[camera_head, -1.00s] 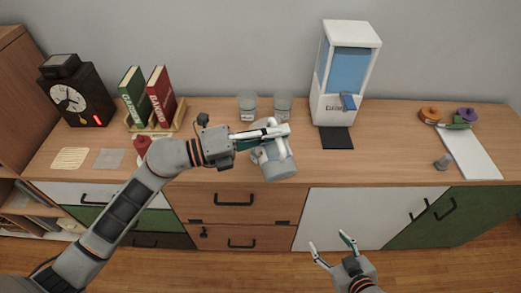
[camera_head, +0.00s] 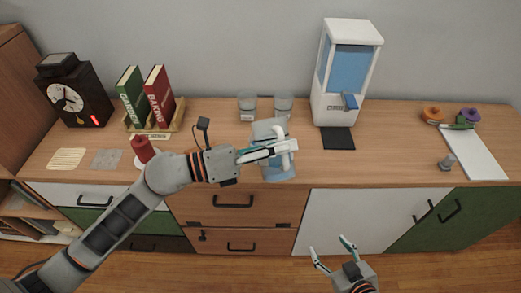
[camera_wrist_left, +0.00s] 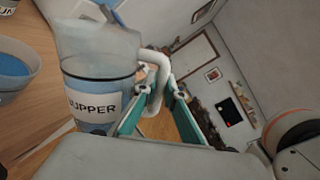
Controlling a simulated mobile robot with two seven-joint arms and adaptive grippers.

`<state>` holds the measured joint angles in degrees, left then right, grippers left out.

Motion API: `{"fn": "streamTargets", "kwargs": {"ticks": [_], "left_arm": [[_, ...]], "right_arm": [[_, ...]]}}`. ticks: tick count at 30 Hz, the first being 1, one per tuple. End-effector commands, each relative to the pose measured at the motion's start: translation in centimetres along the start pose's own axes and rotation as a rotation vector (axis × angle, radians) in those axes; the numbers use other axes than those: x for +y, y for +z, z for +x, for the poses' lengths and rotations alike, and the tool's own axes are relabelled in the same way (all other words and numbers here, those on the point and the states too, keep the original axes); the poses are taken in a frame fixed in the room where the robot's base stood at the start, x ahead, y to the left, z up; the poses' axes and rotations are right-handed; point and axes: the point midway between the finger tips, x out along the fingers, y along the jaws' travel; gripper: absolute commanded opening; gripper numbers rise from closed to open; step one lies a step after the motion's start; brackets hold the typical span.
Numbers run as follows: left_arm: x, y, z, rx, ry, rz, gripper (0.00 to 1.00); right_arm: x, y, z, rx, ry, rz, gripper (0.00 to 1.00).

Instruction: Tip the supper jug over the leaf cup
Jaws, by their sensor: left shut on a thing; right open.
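The supper jug (camera_head: 279,171) is clear, with blue liquid and a white handle; its "SUPPER" label shows in the left wrist view (camera_wrist_left: 92,104). My left gripper (camera_head: 290,148) is shut on the handle and holds the jug at the cabinet top's front edge, in front of two clear cups. These are a left cup (camera_head: 247,106) and a right cup (camera_head: 283,106), both upright near the wall. Their labels are too small to read, so I cannot tell which is the leaf cup.
A white dispenser (camera_head: 350,75) with a dark mat stands right of the cups. Two books (camera_head: 145,95) in a wooden holder, a red candle (camera_head: 143,150) and a black clock (camera_head: 72,95) are left. A white board (camera_head: 472,153) lies far right.

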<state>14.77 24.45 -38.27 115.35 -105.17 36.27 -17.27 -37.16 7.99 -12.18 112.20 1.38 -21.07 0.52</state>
Motion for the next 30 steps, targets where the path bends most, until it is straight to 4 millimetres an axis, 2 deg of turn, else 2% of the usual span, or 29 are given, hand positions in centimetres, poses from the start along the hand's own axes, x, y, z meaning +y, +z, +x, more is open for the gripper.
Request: {"fn": "streamTargets", "kwargs": {"ticks": [1, 3, 6, 15, 17, 20, 24, 30], "left_arm": [[-1.2, 0.4, 0.0, 0.0, -0.003, 0.091, 0.0], [-2.1, 0.4, 0.0, 0.0, -0.002, 0.206, 0.0], [-2.9, 0.5, 0.0, -0.002, -0.001, 0.309, 0.0], [-3.1, 0.4, 0.0, -0.002, 0.0, 0.342, 0.0], [-3.8, 0.5, 0.0, -0.001, -0.001, 0.391, 0.0], [-5.7, 0.8, 0.0, -0.002, -0.002, 0.554, 0.0], [-6.9, 0.6, 0.0, -0.002, -0.001, 0.695, 0.0], [-7.2, 0.6, 0.0, -0.002, 0.001, 0.734, 0.0]], "right_arm": [[0.1, -0.5, -0.3, 0.0, 0.0, 0.0, 0.61], [0.1, -0.9, -0.6, 0.001, 0.0, 0.0, 0.61], [0.2, -1.3, -0.8, 0.005, 0.001, 0.0, 0.61], [0.2, -1.5, -0.8, 0.007, 0.001, 0.001, 0.61], [0.2, -1.7, -1.1, 0.003, 0.0, 0.001, 0.61], [0.3, -2.2, -1.7, -0.004, -0.001, 0.001, 0.61], [0.2, -2.0, -1.4, 0.0, -0.001, 0.001, 0.61], [0.2, -1.9, -1.4, 0.0, -0.001, 0.001, 0.61]]}}
